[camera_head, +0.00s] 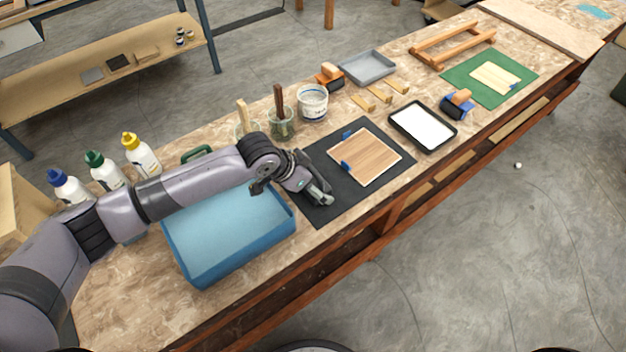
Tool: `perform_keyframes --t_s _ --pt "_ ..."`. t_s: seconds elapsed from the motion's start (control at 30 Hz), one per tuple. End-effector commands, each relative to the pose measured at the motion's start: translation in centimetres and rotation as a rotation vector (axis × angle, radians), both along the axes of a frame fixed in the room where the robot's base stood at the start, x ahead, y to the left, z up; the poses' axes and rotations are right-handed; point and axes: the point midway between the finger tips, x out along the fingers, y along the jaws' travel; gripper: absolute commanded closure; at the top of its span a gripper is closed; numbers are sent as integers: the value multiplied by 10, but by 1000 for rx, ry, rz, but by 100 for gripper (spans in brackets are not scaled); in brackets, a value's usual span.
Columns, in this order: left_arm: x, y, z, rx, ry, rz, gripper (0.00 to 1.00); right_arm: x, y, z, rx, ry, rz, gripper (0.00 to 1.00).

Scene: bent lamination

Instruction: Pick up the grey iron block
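My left gripper (318,192) reaches over the left part of the black mat (338,207), pointing down and to the right. Its fingers are small and partly covered by the wrist, so I cannot tell whether they are open or shut, or whether anything is between them. I cannot make out a grey iron block for certain; one could be hidden under or behind my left arm. A wooden board (366,156) with blue strips on it lies on the mat, to the right of the gripper. My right gripper is not in view.
A blue box-like form (232,243) lies below my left forearm. Glue bottles (141,153), brush jars (281,124) and a white tub (313,102) line the back edge. A black-rimmed white tray (423,126) and a grey tray (367,67) stand farther right.

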Motion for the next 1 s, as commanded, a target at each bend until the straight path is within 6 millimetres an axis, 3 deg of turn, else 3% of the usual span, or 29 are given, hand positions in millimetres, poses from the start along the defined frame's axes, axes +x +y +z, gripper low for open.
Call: perform_keyframes --t_s 0.3,1.0 --pt "1 -2 -5 0 0 -1 1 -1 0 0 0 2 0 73" --pt "1 -2 -4 0 0 0 47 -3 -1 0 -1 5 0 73"
